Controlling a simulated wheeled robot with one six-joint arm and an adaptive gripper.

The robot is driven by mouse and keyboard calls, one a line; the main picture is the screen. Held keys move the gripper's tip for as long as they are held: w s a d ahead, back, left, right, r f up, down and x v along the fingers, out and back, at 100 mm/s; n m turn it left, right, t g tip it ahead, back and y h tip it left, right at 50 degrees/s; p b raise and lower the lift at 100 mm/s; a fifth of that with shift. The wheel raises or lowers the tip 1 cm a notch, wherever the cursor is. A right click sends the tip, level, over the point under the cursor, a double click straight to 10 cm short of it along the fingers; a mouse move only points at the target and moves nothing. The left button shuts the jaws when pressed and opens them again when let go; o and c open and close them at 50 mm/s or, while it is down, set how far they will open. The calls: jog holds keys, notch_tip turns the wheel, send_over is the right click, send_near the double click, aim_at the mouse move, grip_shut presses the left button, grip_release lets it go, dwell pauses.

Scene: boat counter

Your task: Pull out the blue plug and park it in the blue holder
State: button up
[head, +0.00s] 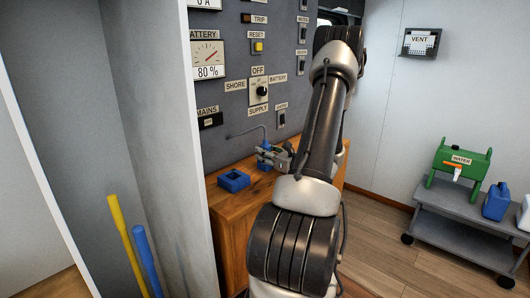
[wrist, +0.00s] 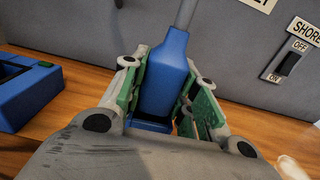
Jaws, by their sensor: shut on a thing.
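The blue plug (head: 266,146) is between the fingers of my gripper (head: 272,155), low over the wooden counter. In the wrist view the plug (wrist: 165,75) stands upright between the green finger pads of my gripper (wrist: 167,80), which is shut on it. A grey cable leaves its top. A darker blue part (wrist: 148,125) shows below the plug, between the fingers; I cannot tell whether the plug sits in it. A blue box with a dark opening, seemingly the holder (head: 233,180), stands on the counter to the left. It also shows in the wrist view (wrist: 35,100), apparently empty.
A grey switch panel (head: 225,105) rises behind the counter (head: 228,205), with the cable close in front. A grey partition (head: 160,120) stands left of the counter. A cart (head: 460,220) with a green water tank (head: 462,160) is at the right. Floor between is clear.

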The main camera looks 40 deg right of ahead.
jog(key=shift+f, duration=0.1)
jog(key=o, duration=1.1)
jog(key=s, duration=0.8)
jog(key=s+d, duration=0.1)
jog(key=s, duration=0.3)
jog(key=shift+w+a, duration=0.1)
